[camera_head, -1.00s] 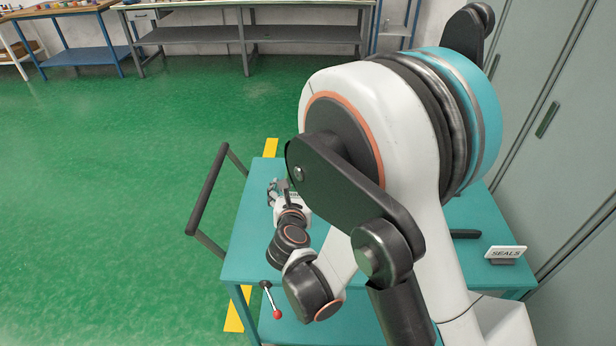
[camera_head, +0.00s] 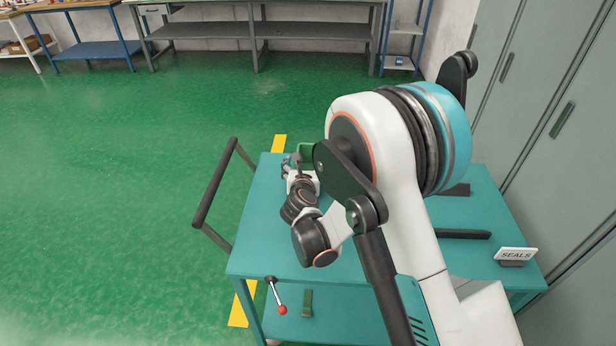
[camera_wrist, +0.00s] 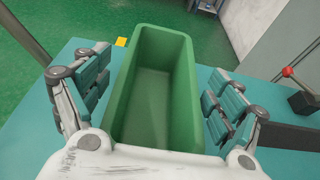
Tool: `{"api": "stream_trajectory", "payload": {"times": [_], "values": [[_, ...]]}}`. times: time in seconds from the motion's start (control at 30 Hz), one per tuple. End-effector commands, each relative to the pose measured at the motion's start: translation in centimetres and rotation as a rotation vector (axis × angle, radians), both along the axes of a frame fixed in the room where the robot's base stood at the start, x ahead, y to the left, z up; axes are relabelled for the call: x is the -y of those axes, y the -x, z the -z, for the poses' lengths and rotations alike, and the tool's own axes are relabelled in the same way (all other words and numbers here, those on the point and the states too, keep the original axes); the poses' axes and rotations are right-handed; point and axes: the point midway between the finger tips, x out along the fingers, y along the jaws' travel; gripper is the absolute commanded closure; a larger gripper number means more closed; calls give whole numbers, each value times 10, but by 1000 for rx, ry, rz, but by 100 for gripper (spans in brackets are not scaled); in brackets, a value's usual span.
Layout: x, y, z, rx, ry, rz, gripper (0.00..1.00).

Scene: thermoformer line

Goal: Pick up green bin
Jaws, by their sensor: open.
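The green bin (camera_wrist: 188,115) is in the middle of the wrist view, an open, empty long box seen from above. It rests on the teal cart top (camera_head: 262,215). My gripper (camera_wrist: 158,92) is open, with one finger on each side of the bin and a visible gap on the left. Whether the right finger touches the bin is hard to tell. In the head view a small part of the bin (camera_head: 306,151) shows at the cart's far edge, mostly hidden behind my arm. My gripper (camera_head: 291,163) is beside it there.
A "SEALS" sign (camera_head: 515,254) stands at the cart's right corner. A dark bar (camera_head: 462,234) lies on the cart top. A red-knobbed lever (camera_head: 282,309) is at the cart's front, and a black push handle (camera_head: 214,182) is on the left. Grey cabinets (camera_head: 560,160) stand close on the right.

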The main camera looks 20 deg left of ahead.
Motion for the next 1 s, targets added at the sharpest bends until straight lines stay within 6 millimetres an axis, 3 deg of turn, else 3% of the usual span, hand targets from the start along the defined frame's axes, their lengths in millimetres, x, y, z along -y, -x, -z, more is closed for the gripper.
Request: {"api": "stream_trajectory", "payload": {"times": [0.27,0.57,1.0], "values": [[-1,-3,0,0,0,0,13],[-1,-3,0,0,0,0,79],[-1,-3,-3,0,0,0,80]]}}
